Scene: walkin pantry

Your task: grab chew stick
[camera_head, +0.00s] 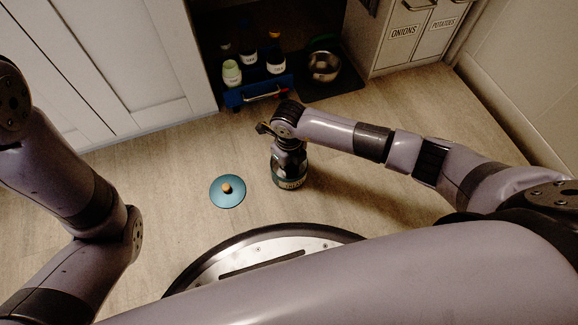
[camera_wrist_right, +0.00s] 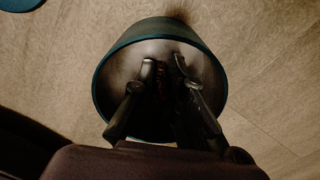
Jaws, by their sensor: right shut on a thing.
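A jar (camera_head: 291,182) with a teal rim and a label too small to read stands open on the floor. In the right wrist view I look down into the jar (camera_wrist_right: 150,28), whose inside is dark. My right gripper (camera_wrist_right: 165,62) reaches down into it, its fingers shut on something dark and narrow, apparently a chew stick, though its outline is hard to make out. In the head view the right gripper (camera_head: 289,155) points down into the jar's mouth. My left arm is at the left, its gripper out of view.
A teal lid (camera_head: 229,194) with a wooden knob lies on the floor left of the jar. Behind are a blue rack (camera_head: 238,98) with several bottles, and a metal bowl (camera_head: 323,66) on a dark mat. White cabinets flank them. Floor left of the lid is clear.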

